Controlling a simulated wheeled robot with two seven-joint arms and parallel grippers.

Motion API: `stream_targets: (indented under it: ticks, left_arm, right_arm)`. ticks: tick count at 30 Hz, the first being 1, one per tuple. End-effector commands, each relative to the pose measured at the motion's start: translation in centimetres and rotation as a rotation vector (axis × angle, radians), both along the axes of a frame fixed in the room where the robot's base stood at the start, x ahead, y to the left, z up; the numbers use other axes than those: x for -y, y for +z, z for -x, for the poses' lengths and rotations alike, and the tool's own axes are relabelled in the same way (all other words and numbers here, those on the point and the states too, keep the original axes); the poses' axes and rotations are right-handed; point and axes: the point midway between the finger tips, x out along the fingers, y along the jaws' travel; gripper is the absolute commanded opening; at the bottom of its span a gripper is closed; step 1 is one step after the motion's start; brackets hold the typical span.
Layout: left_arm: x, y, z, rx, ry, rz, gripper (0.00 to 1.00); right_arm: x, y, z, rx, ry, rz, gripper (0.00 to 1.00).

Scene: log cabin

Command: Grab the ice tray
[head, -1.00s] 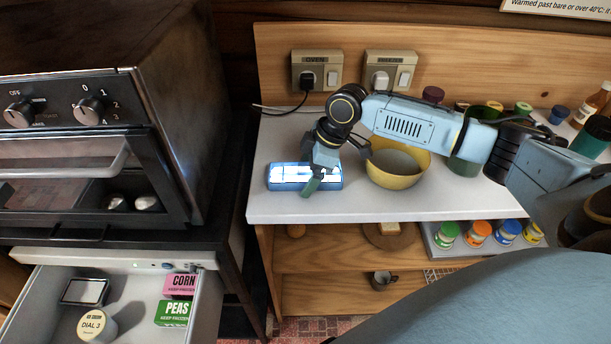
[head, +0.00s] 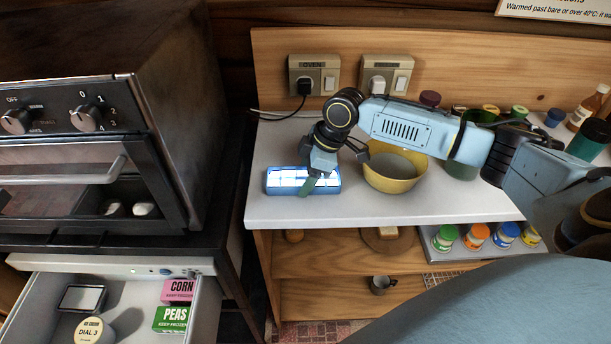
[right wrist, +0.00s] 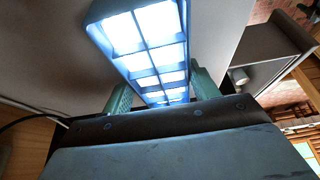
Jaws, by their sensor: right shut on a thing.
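The ice tray is a blue tray (head: 276,187) with pale, bright compartments, near the left end of the white counter in the head view. My right gripper (head: 309,188) reaches down onto its right part. In the right wrist view the tray (right wrist: 135,62) stretches away between the two green fingers (right wrist: 160,92), one on each side, and they are shut on it. In the head view it looks level and at or very near the counter top; I cannot tell whether it touches. My left gripper is not in view.
A yellow bowl (head: 394,183) stands just right of the gripper. Jars and bottles (head: 588,105) line the back right. A toaster oven (head: 95,130) stands left.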

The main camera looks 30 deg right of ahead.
Motion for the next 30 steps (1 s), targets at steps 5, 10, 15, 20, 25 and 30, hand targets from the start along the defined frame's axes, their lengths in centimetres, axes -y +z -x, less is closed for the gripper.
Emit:
stream_targets:
  ticks: [5,10,15,20,25,30]
  left_arm:
    - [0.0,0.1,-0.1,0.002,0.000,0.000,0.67]
    - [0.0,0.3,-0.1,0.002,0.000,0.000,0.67]
    - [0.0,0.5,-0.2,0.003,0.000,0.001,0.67]
    - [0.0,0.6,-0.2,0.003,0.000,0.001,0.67]
    - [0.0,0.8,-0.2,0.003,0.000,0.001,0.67]
    - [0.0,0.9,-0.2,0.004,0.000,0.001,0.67]
  right_arm:
    - [0.0,1.1,-0.1,0.002,0.000,0.000,0.27]
    - [0.0,2.8,-0.1,0.005,0.001,-0.001,0.27]
    - [0.0,4.6,-0.1,0.003,0.000,-0.001,0.27]
    - [0.0,6.3,-0.1,0.004,0.000,-0.001,0.27]
    - [0.0,7.9,-0.1,0.003,-0.001,-0.002,0.27]
    - [0.0,8.9,-0.1,0.003,-0.001,-0.001,0.27]
